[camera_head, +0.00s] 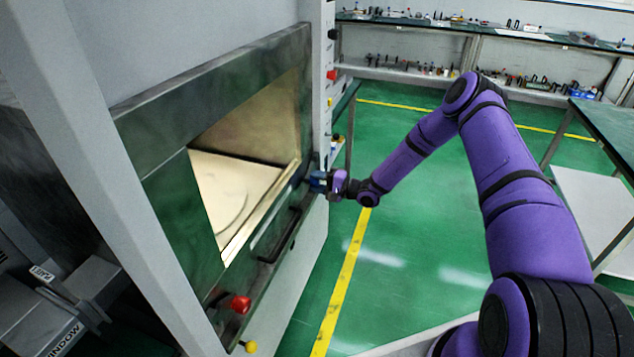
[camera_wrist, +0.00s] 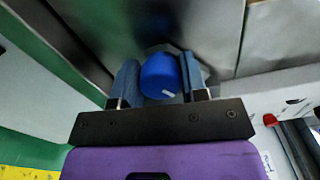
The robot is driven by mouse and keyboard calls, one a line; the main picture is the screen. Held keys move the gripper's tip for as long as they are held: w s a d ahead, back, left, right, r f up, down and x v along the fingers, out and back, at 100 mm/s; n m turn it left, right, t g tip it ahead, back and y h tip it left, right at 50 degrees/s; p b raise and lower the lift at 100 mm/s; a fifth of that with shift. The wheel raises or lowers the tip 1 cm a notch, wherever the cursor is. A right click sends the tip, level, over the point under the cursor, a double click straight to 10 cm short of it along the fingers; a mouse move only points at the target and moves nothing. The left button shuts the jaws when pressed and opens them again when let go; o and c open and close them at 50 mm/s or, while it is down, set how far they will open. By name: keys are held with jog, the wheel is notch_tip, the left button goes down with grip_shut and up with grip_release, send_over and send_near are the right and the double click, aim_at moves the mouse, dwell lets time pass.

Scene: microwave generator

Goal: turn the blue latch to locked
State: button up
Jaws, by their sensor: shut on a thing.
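The blue latch (camera_wrist: 160,76) is a round blue knob with a short white mark near its lower edge in the wrist view. It sits on a grey metal face. My gripper (camera_wrist: 160,82) has one finger on each side of the knob and is shut on it. In the head view my gripper (camera_head: 327,183) is at the right edge of the microwave generator's front, and it largely hides the latch there. The microwave generator (camera_head: 150,115) has a dark metal frame around a lit chamber with a pale round plate.
A red knob (camera_head: 239,304) and a yellow knob (camera_head: 250,346) are low on the front, near a dark handle (camera_head: 280,238). Workbenches (camera_head: 480,28) line the back wall. A table (camera_head: 606,130) stands at the right. The green floor between is open.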

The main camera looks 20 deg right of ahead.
jog(key=o, duration=0.9)
jog(key=shift+o, duration=0.2)
jog(key=shift+s+d, duration=0.1)
jog(key=v, duration=1)
jog(key=shift+s+d, duration=0.15)
jog(key=shift+d, duration=0.1)
